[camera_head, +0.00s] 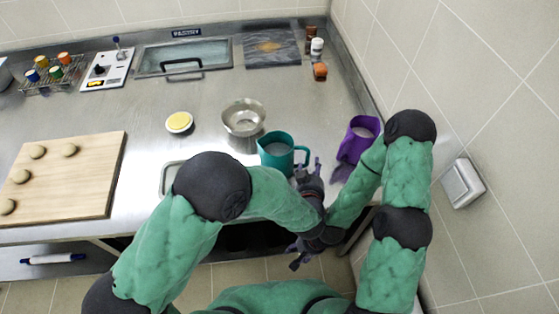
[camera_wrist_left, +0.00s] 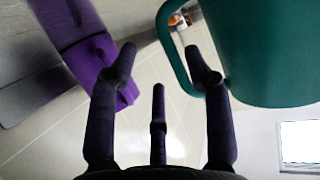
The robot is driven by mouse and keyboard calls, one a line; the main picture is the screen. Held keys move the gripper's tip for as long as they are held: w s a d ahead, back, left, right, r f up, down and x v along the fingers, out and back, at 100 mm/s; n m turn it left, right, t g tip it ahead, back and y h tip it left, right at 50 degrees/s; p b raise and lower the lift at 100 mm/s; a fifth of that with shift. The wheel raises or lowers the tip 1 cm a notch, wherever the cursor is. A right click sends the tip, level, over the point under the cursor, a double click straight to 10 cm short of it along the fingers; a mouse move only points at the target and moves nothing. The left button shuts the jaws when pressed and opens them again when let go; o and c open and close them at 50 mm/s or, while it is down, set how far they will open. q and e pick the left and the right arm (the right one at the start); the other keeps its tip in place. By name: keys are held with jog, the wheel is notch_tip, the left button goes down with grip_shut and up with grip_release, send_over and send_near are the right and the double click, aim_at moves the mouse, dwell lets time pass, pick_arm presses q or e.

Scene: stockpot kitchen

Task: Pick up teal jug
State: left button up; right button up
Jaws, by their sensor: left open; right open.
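The teal jug (camera_head: 273,150) stands upright on the steel counter, its handle (camera_head: 302,155) facing right. In the left wrist view the jug (camera_wrist_left: 265,50) fills the upper right, with its handle loop (camera_wrist_left: 166,40) to the left. My left gripper (camera_head: 307,172) is open just in front of the handle. One of its fingers overlaps the handle loop in the left wrist view (camera_wrist_left: 160,75); I cannot tell whether it touches. My right gripper (camera_head: 299,253) is open and empty, lower down in front of the counter.
A wooden board (camera_head: 85,180) lies at the left. The right wall is close.

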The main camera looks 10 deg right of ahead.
aim_at(308, 162)
pick_arm(q)
jog(key=x, duration=0.2)
jog(key=a+b+x, duration=0.1)
jog(key=x, duration=0.1)
jog(key=shift+w+d+f, duration=0.15)
jog(key=shift+f, duration=0.1)
jog(key=shift+w+d+f, duration=0.1)
jog(key=shift+w+d, duration=0.05)
jog(key=shift+w, duration=0.25)
grip_shut()
jog(key=shift+r, duration=0.25)
